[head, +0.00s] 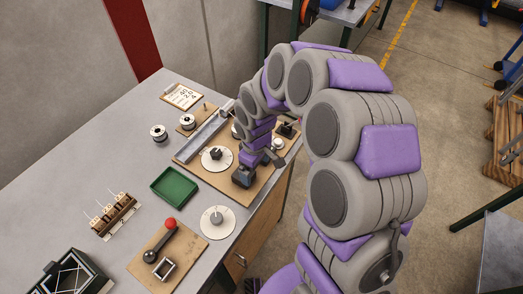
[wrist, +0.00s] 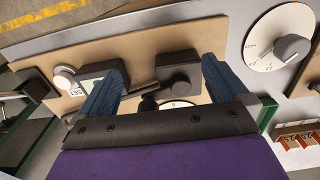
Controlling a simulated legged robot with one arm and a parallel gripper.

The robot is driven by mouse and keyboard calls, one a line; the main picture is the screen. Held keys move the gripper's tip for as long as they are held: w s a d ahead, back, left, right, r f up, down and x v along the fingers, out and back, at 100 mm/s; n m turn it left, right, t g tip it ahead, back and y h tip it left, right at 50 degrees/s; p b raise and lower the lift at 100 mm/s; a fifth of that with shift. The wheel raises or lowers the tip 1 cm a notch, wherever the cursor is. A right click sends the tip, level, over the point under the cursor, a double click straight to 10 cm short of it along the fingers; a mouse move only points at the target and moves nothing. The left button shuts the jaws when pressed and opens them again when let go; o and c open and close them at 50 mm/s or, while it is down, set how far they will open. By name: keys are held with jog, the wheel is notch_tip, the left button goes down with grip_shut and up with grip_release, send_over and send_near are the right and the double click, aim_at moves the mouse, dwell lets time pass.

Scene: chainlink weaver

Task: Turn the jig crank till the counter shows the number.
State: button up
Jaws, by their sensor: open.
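My gripper (head: 243,177) is low over the near right part of the wooden jig board (head: 188,157). In the wrist view my gripper (wrist: 163,62) is open, its two blue fingers on either side of a dark block with a grey round knob (wrist: 180,57). A dark bar with a black knob (wrist: 149,103) lies beside the block, between the fingers; I cannot tell whether this is the crank. A small label reading SET (wrist: 75,90) shows partly behind the left finger. A white round dial (wrist: 180,104) is mostly hidden by my gripper; no counter number is readable.
A white dial with a dark knob (head: 216,155) stands left of my gripper. Bare bench (head: 140,150) lies to the left.

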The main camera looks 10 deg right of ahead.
jog(key=shift+d+r+p, duration=0.45)
jog(key=shift+d+r, duration=0.4)
jog(key=shift+d, duration=0.2)
jog(key=shift+a+r+p, duration=0.9)
jog(key=shift+r+p, duration=0.65)
jog(key=shift+r, duration=1.35)
jog(key=s+d+r+m, duration=0.5)
jog(key=s+d+r, duration=0.45)
jog(key=s, duration=0.25)
jog(key=s+d+r+m+g, duration=0.1)
jog(key=s+r+m, duration=0.1)
jog(key=s, duration=0.6)
jog(key=s+d+r+m, duration=0.2)
jog(key=s+m, duration=0.1)
jog(key=s, duration=0.5)
jog(key=shift+d+g, duration=0.25)
jog(key=shift+g, duration=0.15)
jog(key=shift+a+r, duration=0.1)
jog(key=shift+a, duration=0.35)
